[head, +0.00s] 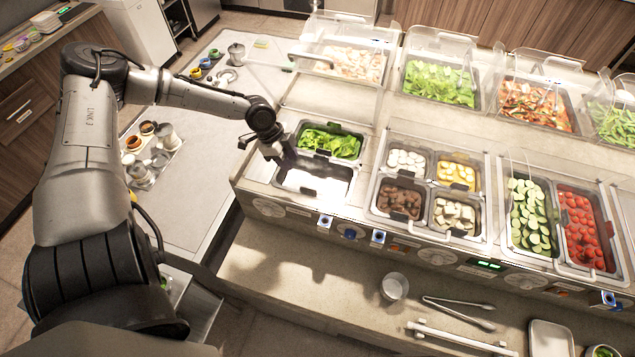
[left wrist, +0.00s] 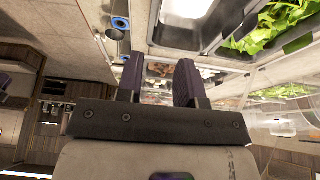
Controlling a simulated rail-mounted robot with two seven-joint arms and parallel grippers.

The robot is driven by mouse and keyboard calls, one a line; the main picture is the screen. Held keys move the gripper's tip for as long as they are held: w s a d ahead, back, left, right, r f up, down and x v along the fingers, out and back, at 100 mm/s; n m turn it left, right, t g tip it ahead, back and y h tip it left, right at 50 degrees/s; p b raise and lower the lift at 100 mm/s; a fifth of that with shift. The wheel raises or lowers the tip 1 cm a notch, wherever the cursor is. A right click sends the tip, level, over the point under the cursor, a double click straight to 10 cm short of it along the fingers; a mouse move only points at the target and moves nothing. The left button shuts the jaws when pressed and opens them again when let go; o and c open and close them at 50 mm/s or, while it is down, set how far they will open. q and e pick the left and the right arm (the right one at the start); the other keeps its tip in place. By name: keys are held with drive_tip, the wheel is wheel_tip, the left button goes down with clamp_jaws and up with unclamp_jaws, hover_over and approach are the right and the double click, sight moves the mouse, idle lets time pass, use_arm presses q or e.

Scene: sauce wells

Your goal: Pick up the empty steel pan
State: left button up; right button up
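The empty steel pan (head: 318,183) sits in the near left well of the counter, just in front of a pan of green leaves (head: 330,143). Its inside looks bare and bright. Its lower part is hidden in the well. In the left wrist view, part of the empty pan (left wrist: 187,14) shows at the top edge, beside the leaves. My left gripper (head: 287,160) is at the left end of the pan, near its rim. I cannot tell whether it touches. In the left wrist view, its two dark fingers (left wrist: 157,78) stand apart with nothing held between them. My right gripper is out of sight.
To the right are wells with mushrooms, eggs and other fillings (head: 430,185), then cucumber (head: 530,215) and tomatoes (head: 585,230). Clear covers (head: 345,40) stand over the back row. The lower shelf holds a clear cup (head: 395,287) and tongs (head: 460,310).

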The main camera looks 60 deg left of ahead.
use_arm(q)
drive_tip(key=b, duration=0.3)
approach(306, 188)
drive_tip(key=shift+x, duration=2.5)
drive_tip(key=p+x, duration=0.1)
drive_tip(key=x, duration=0.2)
drive_tip(key=shift+w+d, duration=0.1)
drive_tip(key=shift+w, duration=0.05)
drive_tip(key=shift+x, duration=0.75)
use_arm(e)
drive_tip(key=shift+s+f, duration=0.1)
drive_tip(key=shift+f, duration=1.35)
use_arm(q)
drive_tip(key=shift+c, duration=0.4)
clamp_jaws()
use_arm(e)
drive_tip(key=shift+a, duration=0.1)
